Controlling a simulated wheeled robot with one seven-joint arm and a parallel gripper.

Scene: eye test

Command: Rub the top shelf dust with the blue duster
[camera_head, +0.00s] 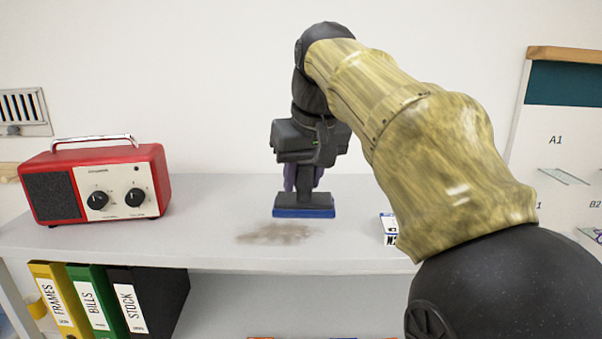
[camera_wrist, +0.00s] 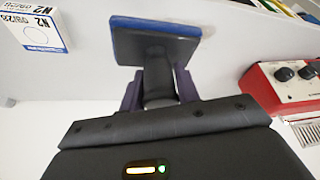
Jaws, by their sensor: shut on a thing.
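My gripper (camera_head: 303,177) points down over the top shelf (camera_head: 215,245) and is shut on the handle of the blue duster (camera_head: 304,211). The duster has a dark top and a blue lower edge. In the wrist view the duster (camera_wrist: 155,42) stands out beyond my gripper (camera_wrist: 158,92). The dust (camera_head: 276,233) is a brown smear on the shelf top, just in front of and a little left of the duster. I cannot tell whether the duster touches the shelf. The dust is not clearly visible in the wrist view.
A red radio (camera_head: 60,196) stands on the shelf at the left. A small white and blue box (camera_head: 389,229) is on the right, partly hidden by my arm. Several binders (camera_head: 85,290) stand on the level below. A wall board (camera_head: 556,115) is at the right.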

